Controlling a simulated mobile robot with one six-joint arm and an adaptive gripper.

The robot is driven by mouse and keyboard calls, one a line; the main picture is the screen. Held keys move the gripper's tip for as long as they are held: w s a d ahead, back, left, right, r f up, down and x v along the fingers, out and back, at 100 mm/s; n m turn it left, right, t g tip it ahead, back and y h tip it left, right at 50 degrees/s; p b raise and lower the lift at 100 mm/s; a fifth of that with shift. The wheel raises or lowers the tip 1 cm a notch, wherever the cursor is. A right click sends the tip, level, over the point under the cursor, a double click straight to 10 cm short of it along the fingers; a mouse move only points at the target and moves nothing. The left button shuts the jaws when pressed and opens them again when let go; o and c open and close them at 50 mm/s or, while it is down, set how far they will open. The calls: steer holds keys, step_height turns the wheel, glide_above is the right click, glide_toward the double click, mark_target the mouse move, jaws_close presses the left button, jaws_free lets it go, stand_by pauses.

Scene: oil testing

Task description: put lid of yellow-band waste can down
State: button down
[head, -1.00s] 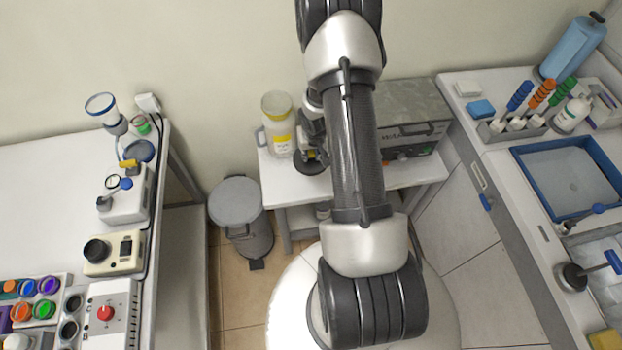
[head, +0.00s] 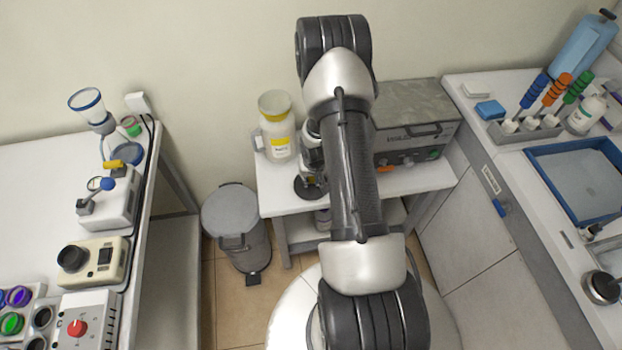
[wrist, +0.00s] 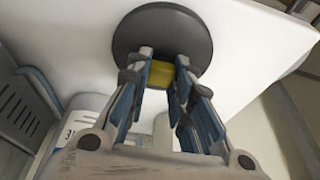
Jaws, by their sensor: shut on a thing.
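The yellow-band waste can (head: 277,143) is a pale jug with a yellow band and a side handle. It stands upright on the small white table, and its top looks uncovered. The lid (head: 305,188) is a dark grey disc to the can's front right, over the tabletop. In the wrist view the lid (wrist: 162,28) has a yellow knob (wrist: 161,74) between my fingertips. My gripper (wrist: 160,78) is shut on that knob. In the head view my arm partly hides the gripper. I cannot tell whether the lid touches the table.
A grey oven-like box (head: 415,120) stands on the small table (head: 275,200) right of my arm. A grey pedal bin (head: 235,222) stands on the floor at left. Benches with equipment flank both sides. The tabletop around the lid looks clear.

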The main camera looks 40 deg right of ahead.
steer(key=c, duration=1.9)
jaws_free()
steer(key=shift+f, duration=0.15)
steer(key=o, duration=0.5)
steer(key=p+v, duration=0.5)
steer(key=v, duration=0.7)
step_height(320, 180, up, 10)
steer(key=n, duration=0.1)
glide_above(313, 192)
steer(key=w+a, duration=0.2)
steer(key=a, duration=0.1)
steer(key=s+a+r+n, duration=0.2)
steer(key=a+r, duration=0.6)
steer(key=r, duration=0.5)
steer(key=s+a+r+n, duration=0.1)
steer(key=s+a+r, duration=0.3)
steer(key=s, duration=0.1)
steer(key=s+a+r+n+t+y, duration=0.1)
steer(key=s+a+r, duration=0.3)
steer(key=s+a, duration=0.1)
steer(key=s+a+r+n, duration=0.1)
steer(key=s+a+r, duration=0.3)
steer(key=s, duration=0.3)
steer(key=shift+s+a+t+y, duration=0.1)
steer(key=shift+a+t+y, duration=0.2)
steer(key=shift+a, duration=0.3)
